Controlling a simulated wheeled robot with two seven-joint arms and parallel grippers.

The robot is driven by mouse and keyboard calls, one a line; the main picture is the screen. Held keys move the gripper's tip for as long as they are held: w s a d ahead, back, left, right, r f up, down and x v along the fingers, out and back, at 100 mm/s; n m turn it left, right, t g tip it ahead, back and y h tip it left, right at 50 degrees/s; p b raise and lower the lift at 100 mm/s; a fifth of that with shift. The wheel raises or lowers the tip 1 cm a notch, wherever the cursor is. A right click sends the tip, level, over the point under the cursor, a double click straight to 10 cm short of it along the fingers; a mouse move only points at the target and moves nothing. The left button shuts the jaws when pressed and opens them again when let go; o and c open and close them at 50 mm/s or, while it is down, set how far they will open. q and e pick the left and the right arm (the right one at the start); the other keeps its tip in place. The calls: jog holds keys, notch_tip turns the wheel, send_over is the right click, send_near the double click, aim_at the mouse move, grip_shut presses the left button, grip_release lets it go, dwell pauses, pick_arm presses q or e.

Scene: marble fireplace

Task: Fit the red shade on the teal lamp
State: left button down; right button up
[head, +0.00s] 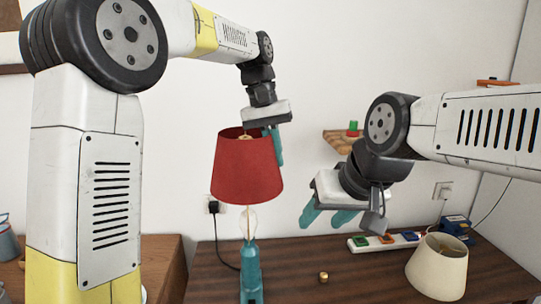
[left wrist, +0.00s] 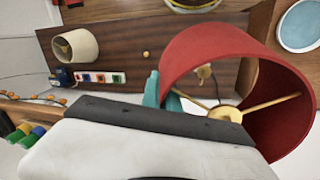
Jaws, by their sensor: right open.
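The red shade (head: 246,168) hangs upright in the air above the teal lamp (head: 250,272). My left gripper (head: 274,135) is shut on the right side of its upper rim. The left wrist view shows the shade (left wrist: 222,42) from above, with its brass ring and spokes; a teal finger (left wrist: 152,90) lies against its wall. The lamp stands upright on the table, its clear bulb showing below the shade's lower rim. Whether the bulb's top reaches inside the shade is hidden. My right gripper (head: 328,218) is open and empty, right of the lamp.
A cream shade (head: 438,267) stands at the right of the dark wooden table (head: 380,285). A power strip (head: 385,241) and a blue box (head: 456,226) lie behind it. A small brass knob (head: 323,277) sits right of the lamp. A wooden shelf (head: 340,142) is on the wall.

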pick_arm(q)
jog(key=w+a+x, duration=0.1)
jog(key=a+x, duration=0.2)
jog(key=x, duration=1.2)
jog(key=shift+f, duration=0.4)
dwell(4.3)
jog(key=c, duration=1.6)
grip_release()
jog(key=shift+o, duration=0.2)
jog(key=shift+r, duration=0.15)
